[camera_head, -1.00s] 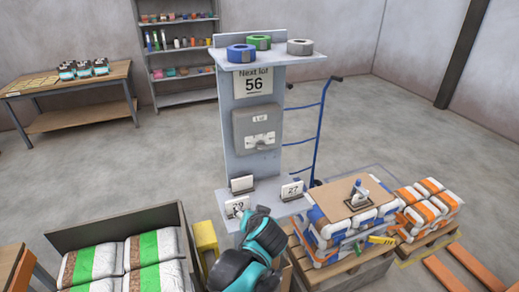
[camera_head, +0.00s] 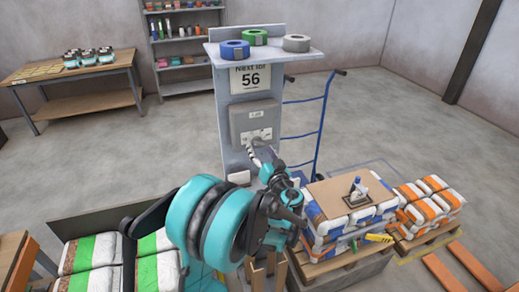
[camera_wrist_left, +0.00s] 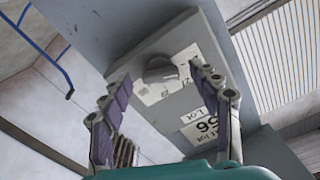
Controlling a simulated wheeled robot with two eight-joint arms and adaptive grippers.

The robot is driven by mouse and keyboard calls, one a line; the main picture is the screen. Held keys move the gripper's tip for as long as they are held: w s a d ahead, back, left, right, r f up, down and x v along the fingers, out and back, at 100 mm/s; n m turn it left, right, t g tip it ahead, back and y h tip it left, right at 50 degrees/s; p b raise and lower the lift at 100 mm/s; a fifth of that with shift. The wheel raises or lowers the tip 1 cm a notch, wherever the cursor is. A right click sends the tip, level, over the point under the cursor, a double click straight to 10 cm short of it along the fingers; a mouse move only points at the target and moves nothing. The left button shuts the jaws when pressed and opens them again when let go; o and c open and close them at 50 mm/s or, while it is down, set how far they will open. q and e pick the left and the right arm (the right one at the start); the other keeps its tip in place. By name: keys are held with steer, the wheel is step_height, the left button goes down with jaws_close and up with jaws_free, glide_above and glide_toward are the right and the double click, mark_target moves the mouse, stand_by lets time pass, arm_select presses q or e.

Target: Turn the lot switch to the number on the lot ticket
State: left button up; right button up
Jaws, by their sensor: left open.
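The lot switch is a grey box (camera_head: 238,122) on the blue-grey post, with a dark round knob on a white plate. In the left wrist view the knob (camera_wrist_left: 160,68) has number labels around it, tilted and too small to read surely. The lot ticket (camera_head: 250,79) above it reads "Next lot 56"; its 56 also shows in the left wrist view (camera_wrist_left: 207,125). My left gripper (camera_head: 262,153) is just below the switch in the head view. In the left wrist view it (camera_wrist_left: 161,79) is open and empty, fingers on either side of the knob, apparently not touching it. My right gripper is out of view.
Blue, green and grey tape rolls (camera_head: 255,38) stand on the post's top shelf (camera_head: 216,56). A blue hand truck (camera_head: 321,120) stands behind right. A pallet stack of bags (camera_head: 330,232) is at right. My arm hides most of the lower shelf and its cards.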

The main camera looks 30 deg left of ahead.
arm_select(q)
steer(key=shift+x, duration=0.9)
steer(key=c, duration=1.2)
steer(key=shift+o, duration=0.2)
